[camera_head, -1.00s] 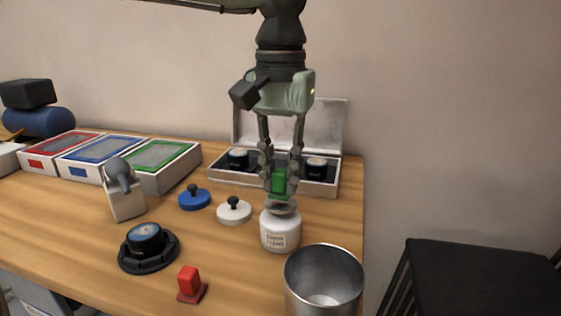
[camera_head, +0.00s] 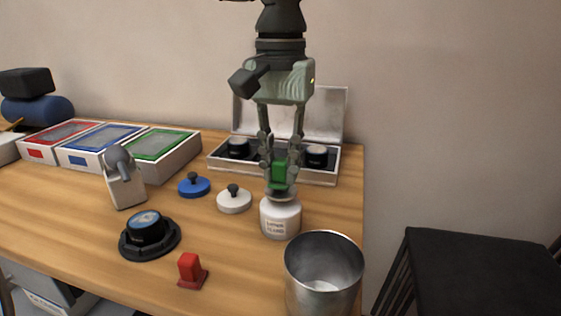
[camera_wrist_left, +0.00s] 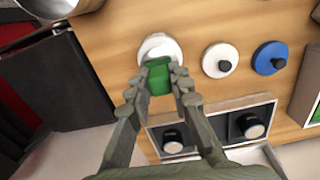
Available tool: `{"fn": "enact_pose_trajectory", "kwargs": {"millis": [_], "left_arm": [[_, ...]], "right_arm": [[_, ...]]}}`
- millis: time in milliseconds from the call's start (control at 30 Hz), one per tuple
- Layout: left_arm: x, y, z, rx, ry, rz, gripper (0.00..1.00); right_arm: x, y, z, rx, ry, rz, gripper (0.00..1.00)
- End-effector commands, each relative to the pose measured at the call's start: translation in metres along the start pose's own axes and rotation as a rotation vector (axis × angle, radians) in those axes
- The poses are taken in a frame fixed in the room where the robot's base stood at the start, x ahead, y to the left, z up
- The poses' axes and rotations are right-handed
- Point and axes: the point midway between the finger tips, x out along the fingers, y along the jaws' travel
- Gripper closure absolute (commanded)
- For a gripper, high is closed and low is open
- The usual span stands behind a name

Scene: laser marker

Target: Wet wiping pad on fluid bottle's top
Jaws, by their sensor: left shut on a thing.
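A green-handled wiping pad (camera_head: 279,174) is held upright between the fingertips of my left gripper (camera_head: 280,186). The gripper is shut on its handle. The white fluid bottle (camera_head: 280,219) stands directly below on the table, and its top is partly hidden by the fingers and pad. I cannot tell whether the pad touches the bottle's top. In the left wrist view the green handle (camera_wrist_left: 159,76) covers part of the white bottle (camera_wrist_left: 158,46). My right gripper is not in view.
A metal bin (camera_head: 323,270) stands close at the front right. White (camera_head: 234,201) and blue (camera_head: 194,186) knobbed discs lie left of the bottle. A red pad (camera_head: 191,268) lies in front. An open case (camera_head: 222,164) stands behind, and a chair (camera_head: 470,265) is at the right.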

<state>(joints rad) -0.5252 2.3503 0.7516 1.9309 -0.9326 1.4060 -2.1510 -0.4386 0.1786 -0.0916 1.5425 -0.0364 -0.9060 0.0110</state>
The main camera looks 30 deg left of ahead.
Motion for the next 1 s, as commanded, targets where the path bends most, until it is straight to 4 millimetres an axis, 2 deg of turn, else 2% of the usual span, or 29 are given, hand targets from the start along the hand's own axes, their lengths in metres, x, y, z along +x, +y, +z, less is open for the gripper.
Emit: {"fn": "enact_pose_trajectory", "kwargs": {"millis": [1000], "left_arm": [[0.013,0.000,0.000,0.000,0.000,-0.001,1.00]], "right_arm": [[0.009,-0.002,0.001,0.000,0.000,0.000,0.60]]}}
